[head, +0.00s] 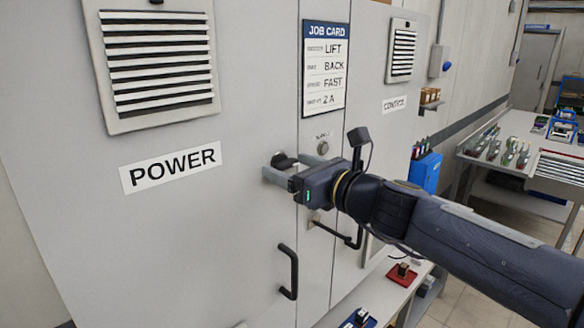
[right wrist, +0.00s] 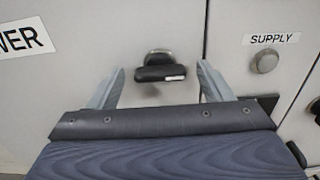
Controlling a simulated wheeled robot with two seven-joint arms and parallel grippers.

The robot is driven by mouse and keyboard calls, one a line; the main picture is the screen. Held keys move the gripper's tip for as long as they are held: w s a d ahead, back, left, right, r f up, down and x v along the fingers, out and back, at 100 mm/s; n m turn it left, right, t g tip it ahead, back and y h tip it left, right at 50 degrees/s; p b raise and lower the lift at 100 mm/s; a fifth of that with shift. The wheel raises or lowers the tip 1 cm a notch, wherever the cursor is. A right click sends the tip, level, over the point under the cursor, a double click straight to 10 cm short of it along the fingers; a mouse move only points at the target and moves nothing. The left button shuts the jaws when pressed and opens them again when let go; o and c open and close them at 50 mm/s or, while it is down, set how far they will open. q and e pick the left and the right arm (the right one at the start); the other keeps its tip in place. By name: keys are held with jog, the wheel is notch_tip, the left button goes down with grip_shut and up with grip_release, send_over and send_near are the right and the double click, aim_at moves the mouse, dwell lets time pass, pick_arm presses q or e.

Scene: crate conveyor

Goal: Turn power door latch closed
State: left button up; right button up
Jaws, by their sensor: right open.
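The power door (head: 200,235) is a light grey cabinet door with a POWER label (head: 171,167); it looks flush with its frame. Its latch (head: 284,160) is a small black handle on a round base near the door's right edge. In the right wrist view the latch (right wrist: 161,73) lies roughly horizontal. My right gripper (head: 274,174) is open at the latch. In the wrist view its two grey fingers (right wrist: 160,88) stand on either side of the latch, apart from it. My left gripper is not in view.
A black door handle (head: 288,272) sits below the latch. A SUPPLY knob (right wrist: 264,61) is on the panel to the right. A job card (head: 326,68) hangs above. A workbench (head: 520,135) with parts stands at the right, and a low shelf with a red tray (head: 402,275) is below.

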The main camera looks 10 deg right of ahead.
jog(key=shift+w+a, duration=0.1)
jog(key=shift+w, duration=0.05)
jog(key=c, duration=1)
